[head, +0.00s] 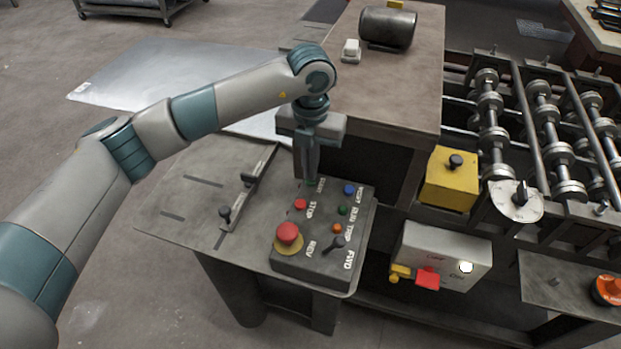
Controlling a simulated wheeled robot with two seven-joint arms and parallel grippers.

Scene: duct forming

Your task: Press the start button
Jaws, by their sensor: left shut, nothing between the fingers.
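A dark control box (312,262) stands on the grey side table, with several coloured buttons and white labels on its top. The START label (320,186) is partly visible at the box's far end. The button beside it is hidden behind my left gripper (311,180). My left gripper points down with its fingers shut and empty, its tips over the START spot; I cannot tell whether they touch. The red STOP button (300,204) is just nearer. Blue (349,189), green (343,210) and orange (337,228) buttons form a row to the right. My right gripper is not in view.
A large red mushroom button (288,233) and a black REV/FWD lever (336,244) are on the box's near end. A slotted fixture with black knobs (245,190) lies to the left. Roller machinery (540,120) and a grey switch box (440,252) are to the right.

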